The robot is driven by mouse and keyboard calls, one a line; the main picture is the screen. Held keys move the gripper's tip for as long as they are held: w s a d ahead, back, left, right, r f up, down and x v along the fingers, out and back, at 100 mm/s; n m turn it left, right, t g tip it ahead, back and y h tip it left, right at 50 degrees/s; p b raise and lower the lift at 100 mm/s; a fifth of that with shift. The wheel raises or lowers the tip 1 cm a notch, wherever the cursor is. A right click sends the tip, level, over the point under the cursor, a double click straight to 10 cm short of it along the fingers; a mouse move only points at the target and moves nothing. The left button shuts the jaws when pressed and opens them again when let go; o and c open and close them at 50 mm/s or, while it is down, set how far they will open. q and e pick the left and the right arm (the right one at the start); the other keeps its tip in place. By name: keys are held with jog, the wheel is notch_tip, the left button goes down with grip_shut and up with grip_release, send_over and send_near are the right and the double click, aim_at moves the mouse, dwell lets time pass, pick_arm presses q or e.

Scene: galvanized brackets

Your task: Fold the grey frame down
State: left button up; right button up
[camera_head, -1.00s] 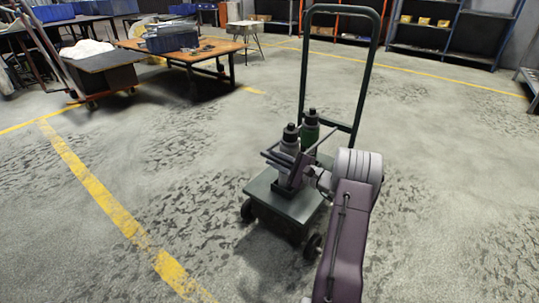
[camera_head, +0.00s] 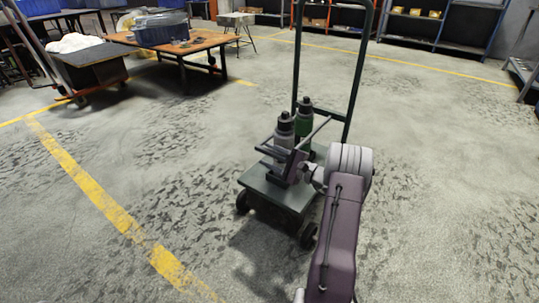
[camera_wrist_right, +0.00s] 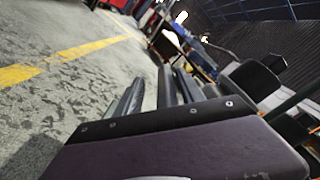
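The grey frame (camera_head: 266,151) is a set of thin dark bars around two bottles on a small dark cart (camera_head: 301,197). One long bar rises to the right past the bottles, so the frame does not lie flat. My right gripper (camera_head: 292,165) reaches in from the lower right and is right at the frame's near side. In the right wrist view my right gripper's fingers (camera_wrist_right: 155,94) stand apart with floor showing between them. I cannot tell whether they touch a bar. My left gripper is out of view.
A grey bottle (camera_head: 284,131) and a green bottle (camera_head: 304,118) stand on the cart. Its tall handle (camera_head: 360,75) rises behind them. A wooden table (camera_head: 192,44) with a blue bin (camera_head: 160,32) stands farther back. The floor around the cart is clear.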

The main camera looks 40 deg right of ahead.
jog(key=shift+f, duration=0.1)
jog(key=shift+s+d+p, duration=0.2)
jog(key=shift+s+p, duration=0.15)
jog(key=shift+p, duration=0.1)
jog(key=p+v, duration=0.5)
jog(key=v, duration=0.3)
jog(key=shift+s, duration=0.2)
jog(key=p+v, duration=0.1)
jog(key=v, duration=0.9)
jog(key=shift+s, duration=0.2)
jog(key=shift+d, duration=0.15)
